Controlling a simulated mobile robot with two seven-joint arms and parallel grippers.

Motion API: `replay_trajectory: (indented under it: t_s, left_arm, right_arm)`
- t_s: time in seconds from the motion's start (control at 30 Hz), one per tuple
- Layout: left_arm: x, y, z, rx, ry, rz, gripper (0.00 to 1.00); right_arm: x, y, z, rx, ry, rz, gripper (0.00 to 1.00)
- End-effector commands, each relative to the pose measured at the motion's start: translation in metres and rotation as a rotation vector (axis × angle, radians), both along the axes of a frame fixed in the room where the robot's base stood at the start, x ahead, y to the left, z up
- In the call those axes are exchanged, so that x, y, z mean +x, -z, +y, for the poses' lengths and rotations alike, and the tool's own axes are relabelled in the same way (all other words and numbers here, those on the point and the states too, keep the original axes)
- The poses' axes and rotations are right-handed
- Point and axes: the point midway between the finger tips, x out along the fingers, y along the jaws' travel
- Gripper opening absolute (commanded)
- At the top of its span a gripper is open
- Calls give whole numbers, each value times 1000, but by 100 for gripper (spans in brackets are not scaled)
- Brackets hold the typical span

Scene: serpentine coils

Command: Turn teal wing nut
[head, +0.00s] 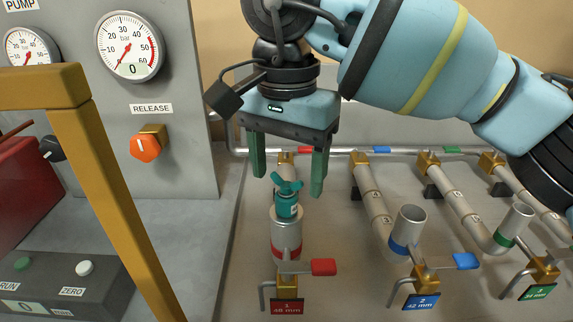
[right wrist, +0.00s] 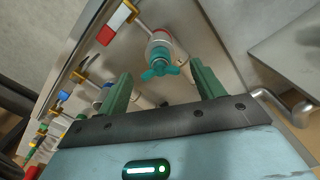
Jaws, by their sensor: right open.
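The teal wing nut (head: 287,187) sits on a teal cap on top of the upright grey pipe end with a red band (head: 286,225). It also shows in the right wrist view (right wrist: 160,71), between the two fingers and beyond their tips. My right gripper (head: 288,188) is open and empty, with its green fingers pointing down on either side of and around the wing nut's height. In the right wrist view the gripper (right wrist: 162,78) has a clear gap on both sides of the nut. I see no contact. My left gripper is not in view.
A red-handled valve (head: 323,267) lies just in front of the pipe. Blue (head: 466,261) and green-banded pipes stand to the right. A gauge panel (head: 165,60) with an orange release knob (head: 145,147) stands left, behind a tan frame (head: 110,170).

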Motion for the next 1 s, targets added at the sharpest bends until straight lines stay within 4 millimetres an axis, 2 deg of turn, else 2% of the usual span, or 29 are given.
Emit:
replay_trajectory:
  t_s: [0.17, 0.5, 0.77, 1.0]
  left_arm:
    - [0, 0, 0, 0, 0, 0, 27]
    - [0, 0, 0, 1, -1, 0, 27]
    - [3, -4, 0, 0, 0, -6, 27]
    - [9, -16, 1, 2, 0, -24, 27]
  right_arm:
    - [0, 0, 0, 0, 0, 0, 66]
    - [0, 0, 0, 0, 0, -1, 22]
    - [0, -2, 0, -1, 27, -2, 22]
    - [0, -4, 0, -2, 146, -3, 22]
